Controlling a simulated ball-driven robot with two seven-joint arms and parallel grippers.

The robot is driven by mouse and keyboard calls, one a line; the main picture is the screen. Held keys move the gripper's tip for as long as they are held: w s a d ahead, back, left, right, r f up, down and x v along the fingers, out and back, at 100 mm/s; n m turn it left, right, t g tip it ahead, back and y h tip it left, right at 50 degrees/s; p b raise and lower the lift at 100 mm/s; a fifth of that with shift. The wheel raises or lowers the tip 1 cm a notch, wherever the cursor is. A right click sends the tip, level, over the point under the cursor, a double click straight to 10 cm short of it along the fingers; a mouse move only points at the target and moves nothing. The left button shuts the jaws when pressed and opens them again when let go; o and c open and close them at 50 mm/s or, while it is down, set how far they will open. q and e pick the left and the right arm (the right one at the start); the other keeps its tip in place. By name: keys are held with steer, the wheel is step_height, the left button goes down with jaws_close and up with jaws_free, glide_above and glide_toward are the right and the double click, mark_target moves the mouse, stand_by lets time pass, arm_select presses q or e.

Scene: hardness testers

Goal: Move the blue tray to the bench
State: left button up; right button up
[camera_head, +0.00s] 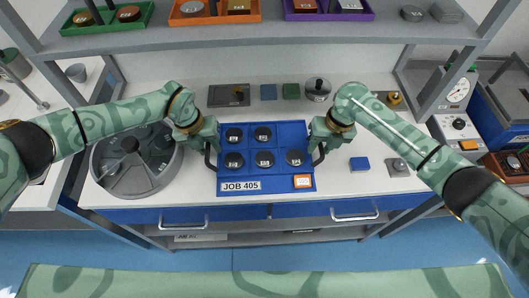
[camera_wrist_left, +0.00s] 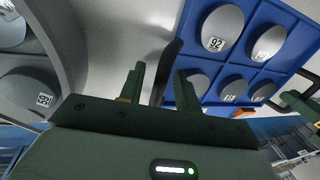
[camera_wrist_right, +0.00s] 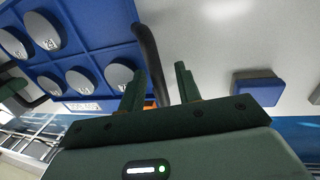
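The blue tray (camera_head: 275,184), labelled JOB 405, lies flat on the white bench (camera_head: 345,185). It holds several round grey metal blocks and has a dark handle on each side. My left gripper (camera_head: 210,145) is at the left handle (camera_head: 210,161); in the left wrist view (camera_wrist_left: 160,85) its fingers stand apart, with the handle between them. My right gripper (camera_head: 318,146) is at the right handle (camera_head: 320,156); in the right wrist view (camera_wrist_right: 160,90) its fingers are also apart, with the handle (camera_wrist_right: 148,55) between them.
A large grey round fixture (camera_head: 135,165) stands left of the tray. A small blue block (camera_head: 360,164) and a grey block (camera_head: 398,167) lie to the right. Behind are a dark plate (camera_head: 229,95) and a metal cylinder (camera_head: 318,90). A shelf (camera_head: 270,33) with small trays crosses above.

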arm_select(q)
jaws_close()
arm_select(e)
jaws_close()
arm_select(q)
steer(key=shift+w+r, duration=0.1)
steer(key=shift+r, duration=0.05)
arm_select(e)
steer(key=shift+w+r, duration=0.1)
steer(key=shift+r, duration=0.05)
